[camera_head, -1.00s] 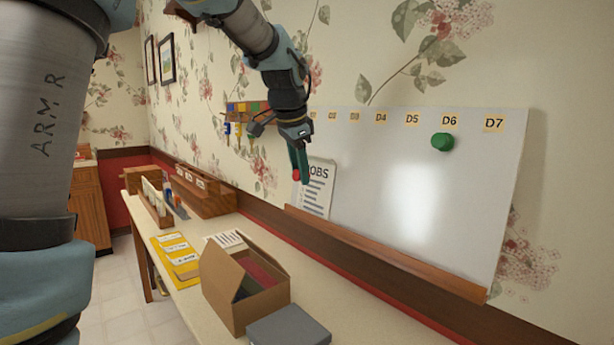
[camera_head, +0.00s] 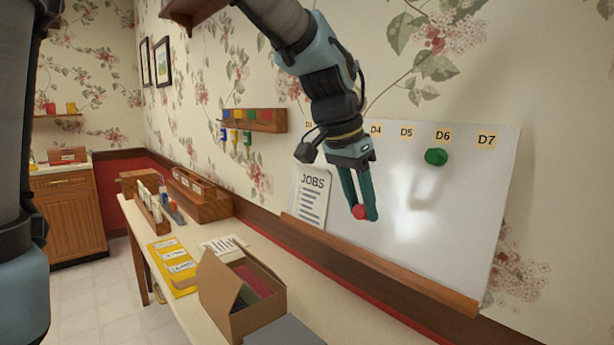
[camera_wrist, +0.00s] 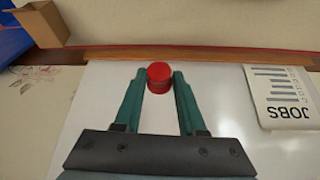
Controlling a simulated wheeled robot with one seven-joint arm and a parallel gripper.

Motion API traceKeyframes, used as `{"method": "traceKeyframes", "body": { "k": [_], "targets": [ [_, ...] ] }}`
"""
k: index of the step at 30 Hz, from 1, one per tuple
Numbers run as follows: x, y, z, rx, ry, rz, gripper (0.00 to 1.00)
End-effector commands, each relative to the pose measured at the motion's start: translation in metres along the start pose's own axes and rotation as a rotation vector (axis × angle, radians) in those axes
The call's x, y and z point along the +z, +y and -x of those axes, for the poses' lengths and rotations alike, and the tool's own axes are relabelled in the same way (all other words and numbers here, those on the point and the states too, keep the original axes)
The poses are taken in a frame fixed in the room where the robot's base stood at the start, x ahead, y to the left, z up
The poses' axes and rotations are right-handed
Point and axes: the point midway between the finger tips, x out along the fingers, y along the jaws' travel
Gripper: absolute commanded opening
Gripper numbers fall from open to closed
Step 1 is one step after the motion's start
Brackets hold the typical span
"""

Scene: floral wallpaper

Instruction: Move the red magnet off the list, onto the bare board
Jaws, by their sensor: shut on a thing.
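My gripper (camera_head: 361,213) is shut on the red magnet (camera_head: 359,212), which sits between its green fingertips. In the wrist view the red magnet (camera_wrist: 159,76) shows between the fingers, with bare white board behind it. The JOBS list (camera_head: 312,196) is a white sheet at the board's lower left, left of my gripper. In the wrist view the list (camera_wrist: 284,97) lies to the right, clear of the magnet. The whiteboard (camera_head: 460,220) is bare around the gripper. I cannot tell whether the magnet touches the board.
A green magnet (camera_head: 436,157) is on the board under label D6. A wooden ledge (camera_head: 390,270) runs along the board's lower edge. Below, the table holds an open cardboard box (camera_head: 240,300) and a yellow folder (camera_head: 172,265). Bare board lies right of the gripper.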

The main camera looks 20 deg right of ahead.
Motion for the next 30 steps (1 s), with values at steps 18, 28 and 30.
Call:
{"method": "traceKeyframes", "body": {
  "k": [18,28,30],
  "targets": [
    [-0.037,0.085,-0.013,0.16,0.028,0.109,0.0],
    [-0.059,0.082,-0.025,0.16,0.028,0.108,0.0],
    [-0.063,0.081,-0.028,0.16,0.027,0.108,0.0]
  ]
}}
